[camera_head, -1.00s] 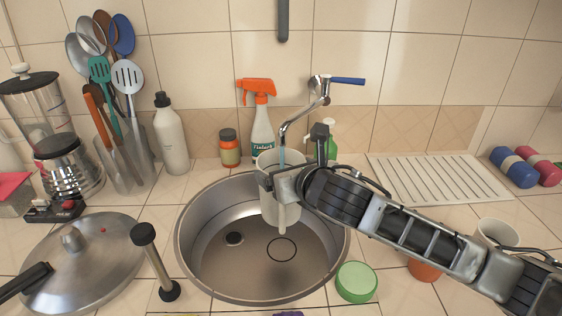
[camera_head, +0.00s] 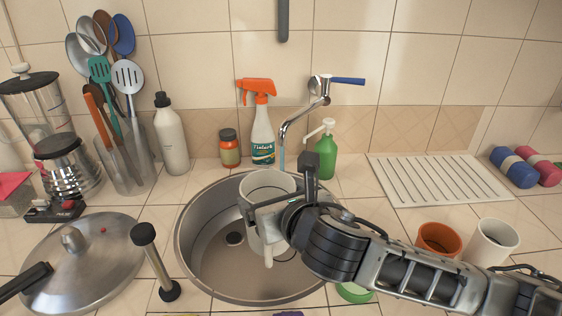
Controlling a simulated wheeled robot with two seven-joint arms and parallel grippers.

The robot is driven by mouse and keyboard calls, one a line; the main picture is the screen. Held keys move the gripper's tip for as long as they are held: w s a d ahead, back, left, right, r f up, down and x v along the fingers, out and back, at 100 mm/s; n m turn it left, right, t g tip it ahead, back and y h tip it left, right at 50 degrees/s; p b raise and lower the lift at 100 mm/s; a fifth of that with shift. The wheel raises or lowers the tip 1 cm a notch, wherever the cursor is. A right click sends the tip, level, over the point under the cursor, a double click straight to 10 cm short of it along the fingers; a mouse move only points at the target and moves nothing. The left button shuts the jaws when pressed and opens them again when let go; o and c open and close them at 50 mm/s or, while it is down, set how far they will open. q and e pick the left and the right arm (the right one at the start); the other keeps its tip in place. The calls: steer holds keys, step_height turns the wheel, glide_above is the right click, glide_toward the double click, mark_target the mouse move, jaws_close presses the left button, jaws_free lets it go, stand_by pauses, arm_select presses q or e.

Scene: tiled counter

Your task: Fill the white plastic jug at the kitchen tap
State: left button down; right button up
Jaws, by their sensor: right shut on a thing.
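The white plastic jug (camera_head: 262,187) is over the round steel sink (camera_head: 190,250), its lower part reaching down into the basin. My right gripper (camera_head: 268,212) is shut on the jug from its right side and hides part of its wall. The chrome tap (camera_head: 322,100) with a blue lever (camera_head: 348,81) stands behind the sink. A thin bluish water stream (camera_head: 282,158) comes down from its spout to the jug's back rim. I cannot tell whether it falls inside or behind the jug. The water level is not visible. My left gripper is out of view.
A spray bottle (camera_head: 262,138), green pump bottle (camera_head: 326,158) and orange jar (camera_head: 229,150) stand behind the sink. A drying rack (camera_head: 440,180), orange cup (camera_head: 438,240) and white cup (camera_head: 492,242) are at right. A plunger (camera_head: 156,260) and pan lid (camera_head: 80,262) are at left.

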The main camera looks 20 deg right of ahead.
steer(key=shift+r, duration=0.2)
steer(key=s+a+r, duration=0.2)
steer(key=s+a, duration=0.1)
steer(key=s, duration=0.2)
steer(key=shift+s+a+r, duration=0.2)
steer(key=shift+s+r, duration=0.1)
steer(key=shift+r, duration=0.1)
stand_by(0.4)
